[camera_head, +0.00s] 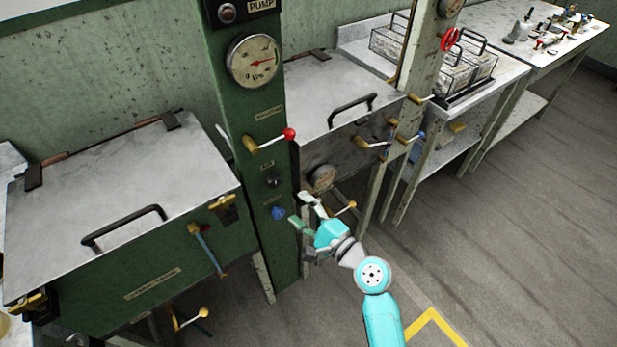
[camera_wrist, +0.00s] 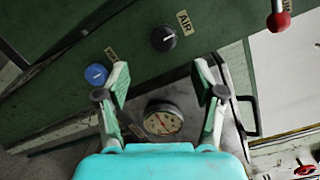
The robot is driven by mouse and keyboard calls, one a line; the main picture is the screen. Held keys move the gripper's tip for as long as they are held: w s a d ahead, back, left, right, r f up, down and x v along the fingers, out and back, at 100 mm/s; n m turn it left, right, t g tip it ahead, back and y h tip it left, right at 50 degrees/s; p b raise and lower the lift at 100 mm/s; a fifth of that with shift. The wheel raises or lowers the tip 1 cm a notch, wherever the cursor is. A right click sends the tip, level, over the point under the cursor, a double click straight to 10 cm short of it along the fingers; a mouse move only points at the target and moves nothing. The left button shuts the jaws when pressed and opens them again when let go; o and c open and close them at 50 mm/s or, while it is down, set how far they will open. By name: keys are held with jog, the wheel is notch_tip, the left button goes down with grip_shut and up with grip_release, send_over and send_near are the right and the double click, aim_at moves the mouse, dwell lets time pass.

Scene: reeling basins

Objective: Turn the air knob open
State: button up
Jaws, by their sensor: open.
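The air knob (camera_head: 272,181) is a small round black knob on the green column, under a small label. In the wrist view the same black knob (camera_wrist: 164,38) sits beside a label reading AIR, beyond the fingertips and roughly centred between them. A light pointer mark shows on its face. My gripper (camera_head: 300,209) is open and empty, in front of the column and a little right of and below the knob. In the wrist view its two fingers (camera_wrist: 161,76) stand wide apart. Nothing is seen touching the knob.
A blue knob (camera_head: 278,213) sits just below the air knob, close to my left finger in the wrist view. A red-tipped lever (camera_head: 289,134) projects above. Lidded basins flank the column (camera_head: 243,120); a round gauge (camera_wrist: 163,120) shows between my fingers.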

aim_at(276, 184)
jog(key=x, duration=1.1)
jog(key=shift+w+d+r, duration=0.15)
jog(key=shift+d, duration=0.1)
jog(key=c, duration=1.1)
